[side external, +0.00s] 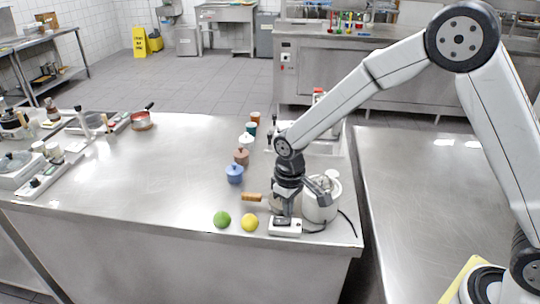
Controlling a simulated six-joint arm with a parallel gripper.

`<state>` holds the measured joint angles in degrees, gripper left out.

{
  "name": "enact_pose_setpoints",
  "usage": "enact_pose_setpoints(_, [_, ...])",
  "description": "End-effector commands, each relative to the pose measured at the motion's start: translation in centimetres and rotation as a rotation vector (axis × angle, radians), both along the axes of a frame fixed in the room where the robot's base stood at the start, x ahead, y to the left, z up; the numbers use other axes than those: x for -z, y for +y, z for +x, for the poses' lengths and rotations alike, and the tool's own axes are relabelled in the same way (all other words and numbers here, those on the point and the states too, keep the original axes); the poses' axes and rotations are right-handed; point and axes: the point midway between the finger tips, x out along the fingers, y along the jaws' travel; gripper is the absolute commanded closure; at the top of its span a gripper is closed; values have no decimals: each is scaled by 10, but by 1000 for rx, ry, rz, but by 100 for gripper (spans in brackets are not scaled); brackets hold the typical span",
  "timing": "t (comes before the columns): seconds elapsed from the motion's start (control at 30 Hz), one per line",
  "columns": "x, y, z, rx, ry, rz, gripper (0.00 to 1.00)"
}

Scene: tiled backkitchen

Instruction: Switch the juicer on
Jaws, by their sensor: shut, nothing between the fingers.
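The juicer appears to be the white rounded appliance (321,209) near the front right corner of the steel table. A dark cord runs beside it. A small white box (287,230) with a dark part on its top sits just in front and to its left. I cannot tell for certain whether this box is the juicer's switch. My gripper (283,219) points down, shut and empty, with its fingertips at or just above the top of the box. Contact and the switch's position are too small to tell. My wrist hides part of the juicer's left side.
A lime (222,219) and a lemon (250,222) lie left of the box. The table's left middle is clear.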

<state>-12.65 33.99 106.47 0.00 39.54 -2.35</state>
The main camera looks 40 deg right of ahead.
Motion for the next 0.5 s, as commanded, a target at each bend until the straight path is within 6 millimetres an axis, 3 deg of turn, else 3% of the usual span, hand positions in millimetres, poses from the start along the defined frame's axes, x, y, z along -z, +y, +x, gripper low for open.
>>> enact_pose_setpoints(0.5, [5,0,0,0,0,0,100])
